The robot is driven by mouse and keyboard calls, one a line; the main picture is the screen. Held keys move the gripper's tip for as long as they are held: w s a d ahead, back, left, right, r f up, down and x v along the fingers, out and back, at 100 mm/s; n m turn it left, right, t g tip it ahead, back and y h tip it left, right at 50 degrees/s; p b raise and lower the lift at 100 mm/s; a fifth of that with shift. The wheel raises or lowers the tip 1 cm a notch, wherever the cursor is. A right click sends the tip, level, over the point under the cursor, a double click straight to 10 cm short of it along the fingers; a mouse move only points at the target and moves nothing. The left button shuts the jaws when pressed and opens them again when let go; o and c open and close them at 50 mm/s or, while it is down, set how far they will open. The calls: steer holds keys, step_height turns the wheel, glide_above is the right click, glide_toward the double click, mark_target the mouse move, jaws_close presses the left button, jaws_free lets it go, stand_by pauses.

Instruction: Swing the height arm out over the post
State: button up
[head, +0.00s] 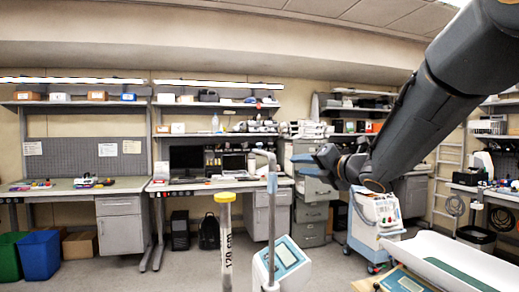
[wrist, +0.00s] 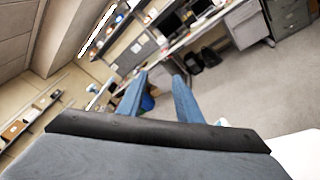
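A post (head: 227,250) with a yellow top and "120 cm" lettering stands upright in the lower middle of the head view. Just right of it is a thin grey upright column (head: 272,222) with a tilted blue-screened panel (head: 287,256) low on it. A short grey bar (head: 263,153) bends off the column's top; I take it for the height arm. A small blue piece (head: 272,183) sits below it. My gripper (head: 318,164) is right of the column, apart from it in the picture. In the wrist view its two blue fingers (wrist: 159,80) are apart with nothing between them.
A white wheeled machine (head: 375,222) stands behind my arm. A white scale-like tray (head: 462,264) and a wooden-edged table with a panel (head: 403,282) are at lower right. Workbenches (head: 85,190) line the back wall. Bare floor (head: 190,262) lies left of the post.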

steer(key=s+a+r+n+g+y, duration=0.5)
steer(key=a+r+n+g+y, duration=0.15)
steer(key=n, duration=0.95)
steer(key=shift+t+y, duration=0.25)
steer(key=p+x, duration=0.2)
steer(key=x, duration=0.4)
steer(key=shift+a+r, duration=0.15)
steer(key=shift+r, duration=0.05)
steer(key=shift+w+a+f, duration=0.1)
steer(key=shift+w+a, duration=0.3)
steer(key=shift+a, duration=0.1)
jaws_close()
